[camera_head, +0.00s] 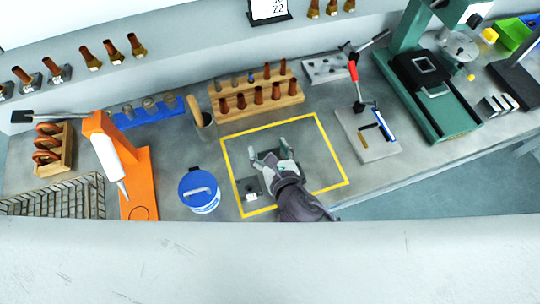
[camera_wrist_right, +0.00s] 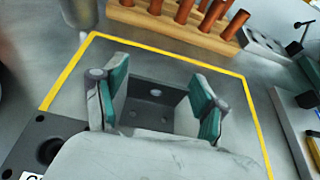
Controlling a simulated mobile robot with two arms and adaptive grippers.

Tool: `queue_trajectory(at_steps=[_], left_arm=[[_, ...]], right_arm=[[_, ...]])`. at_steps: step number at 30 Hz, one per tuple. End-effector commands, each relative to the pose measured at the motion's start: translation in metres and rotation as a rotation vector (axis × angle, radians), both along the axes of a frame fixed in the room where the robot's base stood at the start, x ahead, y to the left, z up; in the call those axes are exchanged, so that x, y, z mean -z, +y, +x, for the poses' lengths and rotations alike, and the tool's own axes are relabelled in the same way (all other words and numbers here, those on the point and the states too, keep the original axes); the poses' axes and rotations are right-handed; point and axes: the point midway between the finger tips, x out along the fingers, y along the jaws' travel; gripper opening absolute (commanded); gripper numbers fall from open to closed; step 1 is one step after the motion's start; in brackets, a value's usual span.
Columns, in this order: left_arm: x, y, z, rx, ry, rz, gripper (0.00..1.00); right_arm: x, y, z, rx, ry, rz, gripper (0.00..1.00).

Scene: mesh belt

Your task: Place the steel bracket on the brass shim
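My right gripper (camera_head: 268,149) is over the yellow-outlined area, its fingers spread. In the right wrist view its two teal-padded fingers (camera_wrist_right: 162,98) stand apart, either side of a dark grey metal piece with holes (camera_wrist_right: 155,92), which looks like the steel bracket. I cannot tell whether the pads touch it. No brass-coloured shim can be made out. My left gripper is out of view.
A yellow outline (camera_head: 334,156) marks the work area. A blue-lidded tub (camera_head: 199,191) and orange dispenser stand (camera_head: 139,174) are to its left. A wooden peg rack (camera_head: 257,98) is behind, a grey plate with tools (camera_head: 370,146) to the right. The outline's right part is clear.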

Motion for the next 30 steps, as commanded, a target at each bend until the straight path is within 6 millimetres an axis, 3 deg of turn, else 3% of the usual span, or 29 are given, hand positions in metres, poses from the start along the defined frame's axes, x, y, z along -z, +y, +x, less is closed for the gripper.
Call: queue_trajectory(at_steps=[1,6,8,19,26,30], left_arm=[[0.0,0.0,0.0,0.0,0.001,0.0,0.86],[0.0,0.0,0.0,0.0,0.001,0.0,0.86],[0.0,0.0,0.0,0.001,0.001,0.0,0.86],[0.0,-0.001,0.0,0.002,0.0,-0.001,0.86],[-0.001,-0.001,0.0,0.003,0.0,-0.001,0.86],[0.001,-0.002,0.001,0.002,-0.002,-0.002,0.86]], right_arm=[[0.0,0.0,0.0,0.0,0.0,0.0,0.57],[0.0,0.0,0.0,0.0,0.0,0.0,0.28],[0.0,0.0,0.0,0.0,-0.001,0.0,0.22],[-0.009,0.0,0.0,0.0,-0.003,0.002,0.21],[-0.047,0.0,0.001,-0.001,-0.006,0.004,0.21],[-0.063,-0.03,0.022,0.002,-0.01,-0.003,0.21]])
